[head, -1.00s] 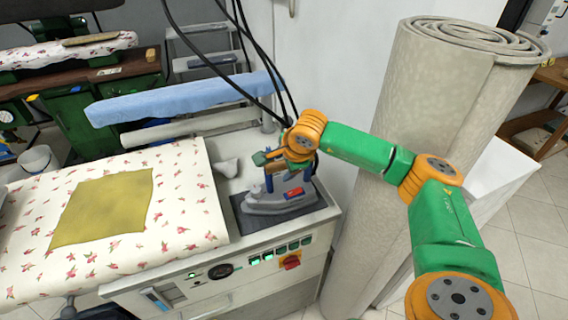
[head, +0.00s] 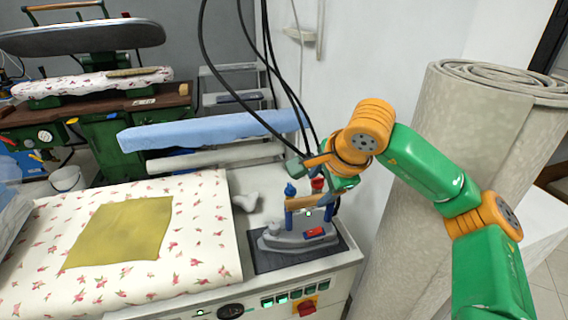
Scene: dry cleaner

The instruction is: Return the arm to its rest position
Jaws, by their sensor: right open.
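My right arm, green and orange, comes in from the right. Its gripper (head: 325,188) is open, just above and behind the right end of the iron's handle, and looks empty. The grey steam iron (head: 285,240) has a wooden handle on blue posts and a small red part on its side. It sits flat on a dark rest pad (head: 305,256) at the right end of the ironing station. The wrist and gripper overlap in the picture, so the exact gap to the handle cannot be told. My left gripper does not show.
A yellow-green cloth (head: 118,234) lies on the floral ironing board (head: 205,262). A blue padded sleeve board (head: 215,130) is behind it. Black cables (head: 268,60) hang above the iron. A large rolled carpet (head: 425,220) stands upright close behind my right arm.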

